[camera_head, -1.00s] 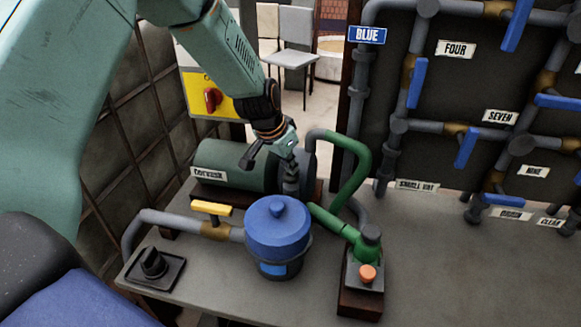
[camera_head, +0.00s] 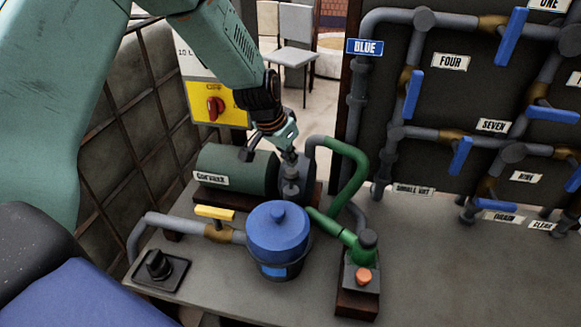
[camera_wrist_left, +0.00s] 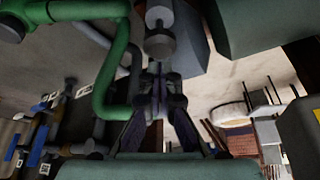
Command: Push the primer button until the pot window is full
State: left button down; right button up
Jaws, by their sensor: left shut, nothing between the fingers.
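The orange primer button (camera_head: 363,276) sits on the front of a small dark block at the foot of the green pipe, right of the pot. The blue-lidded pot (camera_head: 278,232) stands at the middle of the bench. Its small blue window (camera_head: 280,271) faces front; I cannot tell its level. My left gripper (camera_head: 290,158) is shut and empty, pointing down at the motor's grey coupling end, behind the pot and away from the button. I cannot tell whether it touches there. In the left wrist view its fingers (camera_wrist_left: 158,78) are together below a grey cylinder. My right gripper is not in view.
A green motor (camera_head: 235,170) lies behind the pot. The green pipe (camera_head: 350,170) arches between my left gripper and the button. A yellow valve handle (camera_head: 214,212) and a black knob (camera_head: 158,264) are at left. A pipe panel with blue handles (camera_head: 412,95) stands at right.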

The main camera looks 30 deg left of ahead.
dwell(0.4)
pick_arm(q)
notch_tip(320, 180, up, 6)
jog(key=p, duration=0.5)
jog(key=shift+f, duration=0.15)
dwell(0.4)
